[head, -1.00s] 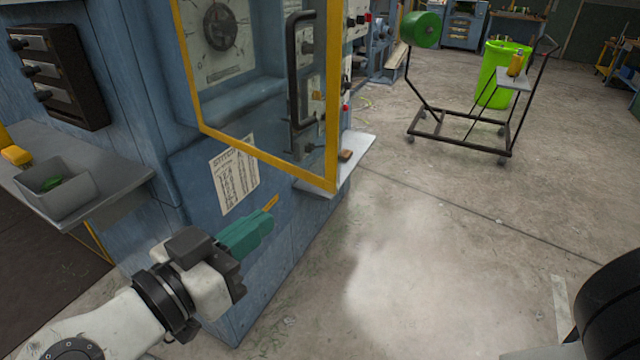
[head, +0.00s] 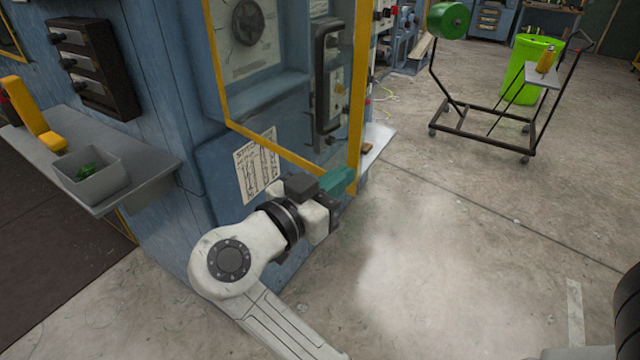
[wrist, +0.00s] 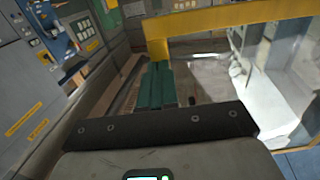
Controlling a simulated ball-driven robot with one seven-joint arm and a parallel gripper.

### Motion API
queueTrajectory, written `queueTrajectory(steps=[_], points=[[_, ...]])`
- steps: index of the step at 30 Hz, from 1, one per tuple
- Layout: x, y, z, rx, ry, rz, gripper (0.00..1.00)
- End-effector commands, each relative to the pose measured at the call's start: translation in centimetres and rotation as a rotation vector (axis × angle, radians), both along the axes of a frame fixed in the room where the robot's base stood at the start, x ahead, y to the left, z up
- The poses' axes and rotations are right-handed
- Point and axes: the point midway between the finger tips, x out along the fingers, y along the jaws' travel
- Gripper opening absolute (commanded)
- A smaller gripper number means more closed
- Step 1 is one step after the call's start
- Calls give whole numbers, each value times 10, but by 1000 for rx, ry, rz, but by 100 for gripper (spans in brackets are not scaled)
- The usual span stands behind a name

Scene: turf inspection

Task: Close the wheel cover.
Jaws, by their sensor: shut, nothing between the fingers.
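The wheel cover (head: 357,100) is a clear panel in a yellow frame with a black upright handle (head: 324,75). It stands out at an angle from the blue machine. The dark handwheel (head: 248,22) shows through it. My gripper (head: 340,180) has teal fingers, shut and empty, at the cover's lower right corner. In the wrist view the shut fingers (wrist: 157,84) lie just below the yellow frame (wrist: 230,18). I cannot tell whether they touch it.
A grey shelf (head: 150,168) at left holds a grey bin (head: 92,176) with green bits and a yellow tool (head: 28,108). A small ledge (head: 378,140) sits behind the cover's edge. A black cart (head: 480,132) and green bin (head: 530,70) stand far right.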

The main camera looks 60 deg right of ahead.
Motion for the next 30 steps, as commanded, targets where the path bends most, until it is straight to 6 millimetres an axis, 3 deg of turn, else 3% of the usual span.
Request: queueTrajectory(steps=[20,26,30], points=[[-4,-17,-1,1,0,22,0],[-12,-50,-3,1,-1,108,0],[-16,-88,-2,0,-2,209,0]])
